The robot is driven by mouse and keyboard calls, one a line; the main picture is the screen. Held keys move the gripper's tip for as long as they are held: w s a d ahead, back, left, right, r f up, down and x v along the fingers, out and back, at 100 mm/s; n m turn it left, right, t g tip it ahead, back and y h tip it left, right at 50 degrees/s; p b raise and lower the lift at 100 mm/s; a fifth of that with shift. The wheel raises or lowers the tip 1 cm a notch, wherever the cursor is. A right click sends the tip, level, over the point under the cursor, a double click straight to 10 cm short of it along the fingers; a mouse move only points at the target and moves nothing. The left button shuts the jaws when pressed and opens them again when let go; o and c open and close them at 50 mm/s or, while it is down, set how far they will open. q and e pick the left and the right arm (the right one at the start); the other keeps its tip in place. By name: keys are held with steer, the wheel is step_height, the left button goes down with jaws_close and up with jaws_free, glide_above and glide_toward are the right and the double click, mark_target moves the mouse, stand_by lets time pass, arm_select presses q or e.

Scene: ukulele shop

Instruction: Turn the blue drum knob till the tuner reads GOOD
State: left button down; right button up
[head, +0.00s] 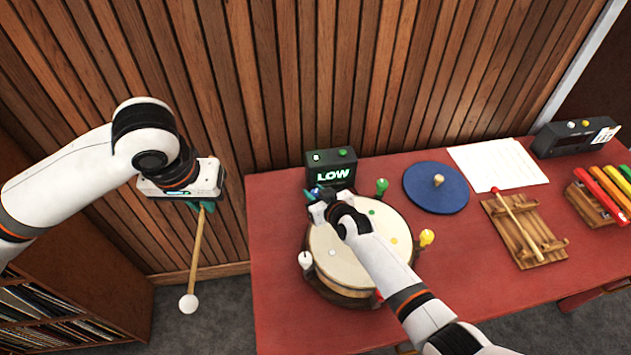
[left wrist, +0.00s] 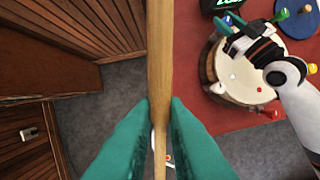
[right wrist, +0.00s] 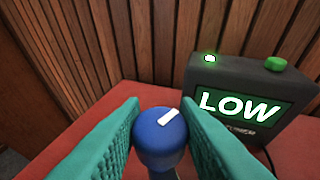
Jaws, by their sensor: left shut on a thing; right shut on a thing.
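The drum (head: 350,250) stands on the red table, with coloured knobs around its rim. The blue drum knob (right wrist: 162,138) has a white mark on top, pointing up and slightly right in the right wrist view. My right gripper (right wrist: 163,125) is shut on the blue knob, one teal finger on each side. The tuner (head: 332,170) stands behind the drum and reads LOW; its lit screen also shows in the right wrist view (right wrist: 238,107). My left gripper (head: 203,205) is shut on a wooden mallet (head: 196,250) with a white ball head, hanging left of the table.
A green knob (head: 382,185), a yellow knob (head: 427,237) and a white knob (head: 305,260) stand on the drum's rim. A blue disc (head: 436,187), paper (head: 497,163), a wooden rack (head: 523,232) and a dark box (head: 575,137) lie to the right. A shelf (head: 75,290) stands at left.

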arm_select(q)
steer(key=shift+w+p+v, duration=0.2)
steer(key=shift+p+v, duration=0.35)
steer(key=shift+v, duration=0.4)
arm_select(e)
steer(key=shift+m+t+h, duration=0.3)
steer(key=shift+m+h, duration=0.1)
steer(key=shift+h, duration=0.2)
steer(key=o, duration=0.9)
steer(key=shift+o, duration=0.2)
steer(key=shift+s, duration=0.1)
steer(key=shift+s+d+r, duration=0.15)
steer(key=shift+s, duration=0.1)
arm_select(q)
steer(key=shift+r, duration=0.2)
arm_select(e)
steer(key=v, duration=1.1)
steer(key=shift+s+d, duration=0.1)
